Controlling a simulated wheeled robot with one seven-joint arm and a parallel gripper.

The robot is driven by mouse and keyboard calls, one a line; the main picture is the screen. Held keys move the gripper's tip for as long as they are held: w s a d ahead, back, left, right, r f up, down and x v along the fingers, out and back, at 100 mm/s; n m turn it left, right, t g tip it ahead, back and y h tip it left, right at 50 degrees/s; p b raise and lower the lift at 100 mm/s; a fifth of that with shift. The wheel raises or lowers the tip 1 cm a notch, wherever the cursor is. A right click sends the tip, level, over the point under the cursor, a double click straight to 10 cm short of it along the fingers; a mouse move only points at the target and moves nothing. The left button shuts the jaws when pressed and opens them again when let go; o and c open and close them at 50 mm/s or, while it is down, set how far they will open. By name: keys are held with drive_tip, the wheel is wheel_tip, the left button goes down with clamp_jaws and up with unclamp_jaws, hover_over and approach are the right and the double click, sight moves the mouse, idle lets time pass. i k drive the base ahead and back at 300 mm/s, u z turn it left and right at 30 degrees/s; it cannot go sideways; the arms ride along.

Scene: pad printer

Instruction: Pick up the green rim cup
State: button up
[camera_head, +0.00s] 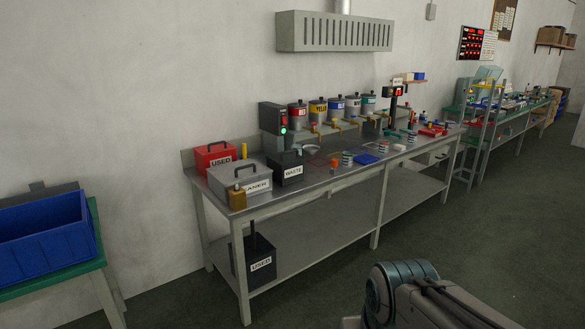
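Several small banded cups stand on the grey metal workbench (330,177). One cup (347,158) is near the middle of the bench, another cup (381,145) is farther right, and a third cup (411,137) is beyond that. They are too small here for me to tell for sure which has the green rim. Part of my arm shows at the bottom right, over the floor and apart from the bench. My gripper's fingers are not in view.
A red box (214,158), a grey cleaner box (238,182) and a black waste box (284,168) stand at the bench's left end. Ink cans (318,110) line the back. A blue bin (42,238) sits far left. Floor in front is clear.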

sight(347, 156)
drive_tip(key=z, duration=0.3)
drive_tip(key=i, duration=2.05)
drive_tip(key=z, duration=0.35)
drive_tip(key=i, duration=1.75)
